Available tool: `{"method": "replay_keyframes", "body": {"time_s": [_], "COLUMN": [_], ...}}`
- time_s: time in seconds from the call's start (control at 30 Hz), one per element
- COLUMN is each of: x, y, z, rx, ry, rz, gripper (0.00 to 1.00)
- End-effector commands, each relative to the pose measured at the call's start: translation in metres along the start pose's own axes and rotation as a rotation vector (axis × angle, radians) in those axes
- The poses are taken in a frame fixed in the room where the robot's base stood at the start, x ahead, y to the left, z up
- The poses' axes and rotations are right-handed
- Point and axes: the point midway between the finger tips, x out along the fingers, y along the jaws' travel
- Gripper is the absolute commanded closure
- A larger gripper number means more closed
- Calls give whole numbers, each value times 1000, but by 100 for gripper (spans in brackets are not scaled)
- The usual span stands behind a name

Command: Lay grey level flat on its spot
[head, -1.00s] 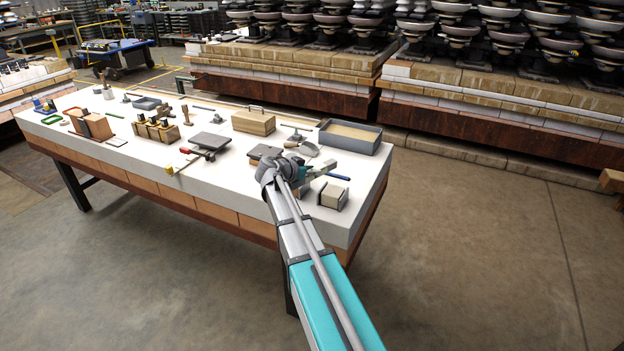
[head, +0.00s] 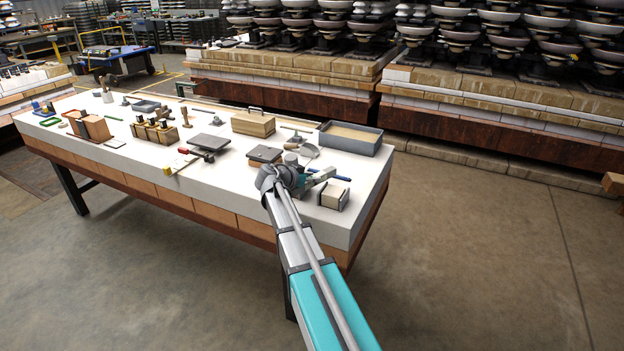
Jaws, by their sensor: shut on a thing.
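My gripper (head: 303,184) is over the near right part of the white-topped bench, mostly hidden behind my own grey wrist. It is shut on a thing. A short light-grey piece (head: 322,174) sticks out to its right, and I take it for the grey level; its outline is partly hidden. I cannot tell whether it touches the bench. The spot for the level cannot be made out.
A strapped pale block (head: 334,195) stands just right of the gripper, with a blue bar (head: 338,178) behind it. A dark plate (head: 265,154), a trowel (head: 306,150) and a sand-filled grey tray (head: 350,137) are close by. Bare bench top (head: 235,190) lies to the left.

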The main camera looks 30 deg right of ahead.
Motion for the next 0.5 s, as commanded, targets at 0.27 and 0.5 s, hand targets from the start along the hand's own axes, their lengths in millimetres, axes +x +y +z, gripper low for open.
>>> {"method": "replay_keyframes", "body": {"time_s": [0.27, 0.5], "x": [1, 1], "y": [0, 0], "z": [3, 3], "rx": [0, 0], "ry": [0, 0], "rz": [0, 0], "gripper": [51, 26]}}
